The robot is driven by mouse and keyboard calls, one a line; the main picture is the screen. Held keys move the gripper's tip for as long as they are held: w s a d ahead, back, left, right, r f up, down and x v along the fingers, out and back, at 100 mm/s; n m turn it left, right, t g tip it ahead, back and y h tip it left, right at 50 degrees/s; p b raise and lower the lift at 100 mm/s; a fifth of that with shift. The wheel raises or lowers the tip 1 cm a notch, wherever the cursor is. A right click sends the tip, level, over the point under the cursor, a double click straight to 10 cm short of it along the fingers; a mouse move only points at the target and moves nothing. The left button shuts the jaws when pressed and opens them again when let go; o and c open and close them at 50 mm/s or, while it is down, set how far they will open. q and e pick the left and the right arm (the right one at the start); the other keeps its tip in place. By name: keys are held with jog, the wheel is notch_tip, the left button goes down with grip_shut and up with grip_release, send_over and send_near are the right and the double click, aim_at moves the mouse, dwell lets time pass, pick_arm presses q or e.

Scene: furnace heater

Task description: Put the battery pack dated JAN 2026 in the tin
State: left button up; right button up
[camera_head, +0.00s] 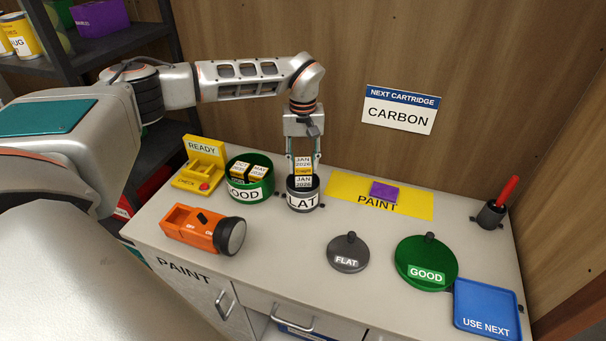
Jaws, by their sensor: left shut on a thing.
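My left gripper (303,164) points down and is shut on a battery pack (303,171). The pack has white JAN 2026 labels and a yellow band with small text I cannot read surely. It is upright at the mouth of the dark grey tin marked FLAT (302,201), its lower part hidden by the tin's rim; I cannot tell whether it touches the bottom. The green tin marked GOOD (247,193) stands just left and holds battery packs with white date labels, one reading MAY (259,171). My right gripper is out of view.
An orange flashlight (203,230) lies at the front left, by a yellow READY checker (202,165). The FLAT lid (348,253), green GOOD lid (426,262) and blue USE NEXT tray (488,309) lie right. A purple block (384,191) rests on the yellow PAINT mat (340,199).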

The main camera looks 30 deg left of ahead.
aim_at(303, 177)
pick_arm(q)
jog(key=shift+f, duration=2.1)
jog(key=shift+f, duration=0.35)
jog(key=shift+f, duration=0.25)
jog(key=o, duration=0.9)
